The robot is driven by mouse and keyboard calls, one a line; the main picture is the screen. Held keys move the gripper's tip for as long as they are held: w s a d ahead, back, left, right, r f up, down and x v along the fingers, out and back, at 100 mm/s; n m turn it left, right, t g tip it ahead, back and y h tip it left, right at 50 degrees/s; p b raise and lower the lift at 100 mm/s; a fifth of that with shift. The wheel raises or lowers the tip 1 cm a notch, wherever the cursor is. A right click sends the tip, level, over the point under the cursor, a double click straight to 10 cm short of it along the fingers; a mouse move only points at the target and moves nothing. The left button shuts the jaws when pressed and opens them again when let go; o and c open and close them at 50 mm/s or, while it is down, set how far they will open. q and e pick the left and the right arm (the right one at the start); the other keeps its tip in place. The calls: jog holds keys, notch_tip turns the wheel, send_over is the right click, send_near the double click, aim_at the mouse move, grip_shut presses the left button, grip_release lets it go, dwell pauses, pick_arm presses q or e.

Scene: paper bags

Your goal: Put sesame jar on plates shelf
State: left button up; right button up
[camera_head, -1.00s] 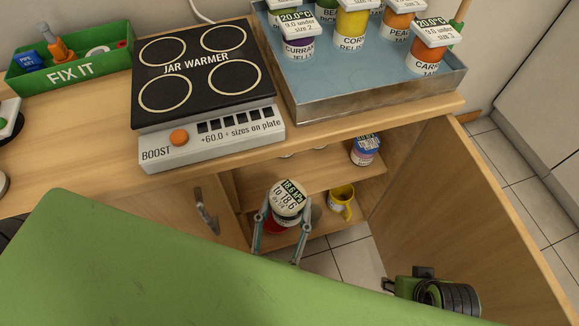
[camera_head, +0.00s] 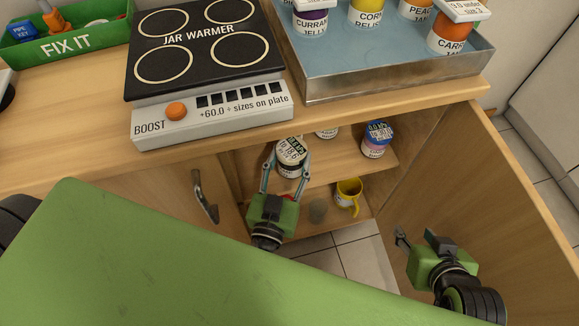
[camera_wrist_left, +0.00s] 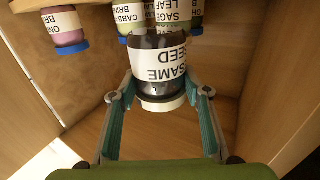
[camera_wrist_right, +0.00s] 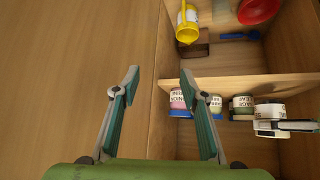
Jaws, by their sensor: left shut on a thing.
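My left gripper (camera_head: 285,175) is shut on the dark sesame jar (camera_head: 290,157), which has a white lid and a printed tag. Its "SESAME SEED" label shows upside down in the left wrist view (camera_wrist_left: 158,62). The jar is inside the open cabinet at the level of the upper shelf (camera_head: 338,162); I cannot tell whether its base touches the board. In the right wrist view the jar (camera_wrist_right: 269,112) is beside other jars. No plates are clearly seen; a red round dish (camera_wrist_right: 258,10) is in the lower compartment. My right gripper (camera_head: 418,238) is open and empty near the cabinet door.
A blue-lidded onion jar (camera_head: 374,146) and more jars, including sage leaf (camera_wrist_right: 242,106), stand on the upper shelf. A yellow mug (camera_head: 347,193) is below. The open door (camera_head: 490,190) bounds the right side. A jar warmer (camera_head: 200,50) and metal tray (camera_head: 395,76) are on the counter.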

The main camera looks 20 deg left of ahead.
aim_at(287, 175)
pick_arm(q)
jog(key=shift+w+a+f, duration=0.1)
jog(key=shift+w+f, duration=0.15)
jog(key=shift+w+a+f+b, duration=0.1)
jog(key=shift+w+f+b, duration=0.15)
jog(key=shift+f+b, duration=1.3)
jog(key=shift+f, duration=0.2)
pick_arm(e)
jog(key=w+a+r+t+y, duration=0.2)
jog(key=w+a+r+t, duration=0.2)
jog(key=w+r+t, duration=0.4)
notch_tip(287, 175, up, 6)
jog(key=shift+w+a+r+t+y, duration=0.2)
jog(key=shift+w+r+t+y, duration=0.15)
jog(key=shift+w, duration=0.35)
pick_arm(q)
jog(key=shift+f, duration=0.15)
jog(key=o, duration=1.5)
jog(key=s, duration=0.4)
jog(key=s+p, duration=0.1)
jog(key=s, duration=0.3)
jog(key=s+d, duration=0.1)
jog(key=s, duration=0.3)
pick_arm(e)
notch_tip(287, 175, down, 8)
jog(key=s+d+g+h, duration=0.1)
jog(key=s+g, duration=0.1)
jog(key=g, duration=0.2)
jog(key=shift+s+d, duration=0.4)
